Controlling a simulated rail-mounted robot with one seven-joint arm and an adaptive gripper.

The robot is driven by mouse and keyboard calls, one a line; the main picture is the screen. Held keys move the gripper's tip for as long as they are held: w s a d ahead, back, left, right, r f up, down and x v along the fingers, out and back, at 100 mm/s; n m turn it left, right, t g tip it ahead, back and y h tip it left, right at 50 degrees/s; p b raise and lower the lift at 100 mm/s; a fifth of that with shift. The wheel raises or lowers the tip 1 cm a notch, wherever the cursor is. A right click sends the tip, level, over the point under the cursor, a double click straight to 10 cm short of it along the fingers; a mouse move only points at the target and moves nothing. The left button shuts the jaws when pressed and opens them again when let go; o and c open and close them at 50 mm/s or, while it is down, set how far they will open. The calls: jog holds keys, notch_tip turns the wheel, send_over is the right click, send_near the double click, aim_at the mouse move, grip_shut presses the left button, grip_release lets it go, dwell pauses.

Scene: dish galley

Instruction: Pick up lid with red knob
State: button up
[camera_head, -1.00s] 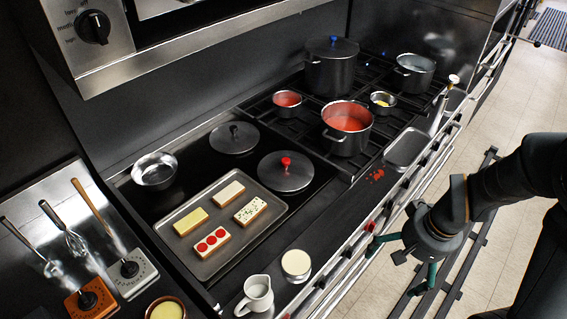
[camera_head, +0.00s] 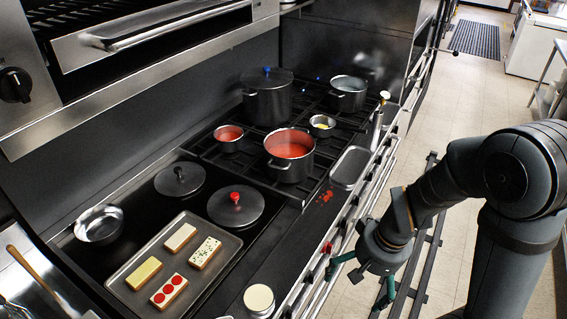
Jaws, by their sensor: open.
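The lid with the red knob (camera_head: 236,207) lies flat on the dark cooktop, between the tray and the red-sauce pot. Its red knob (camera_head: 235,197) points up. My gripper (camera_head: 358,285) is open and empty, over the aisle floor in front of the range, to the right of the lid and nearer the camera. It is apart from the lid, with the range's front rail between them in the picture.
A similar lid with a dark knob (camera_head: 179,179) lies behind left. A tray (camera_head: 126,273) holding several decorated blocks is left of the lid. A pot of red sauce (camera_head: 290,155) stands on the burners. A steel bowl (camera_head: 99,225) and a cream-topped container (camera_head: 258,299) stand nearby.

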jog(key=c, duration=0.3)
dwell(0.4)
jog(key=c, duration=1.4)
jog(key=shift+o, duration=0.2)
jog(key=shift+w, duration=0.1)
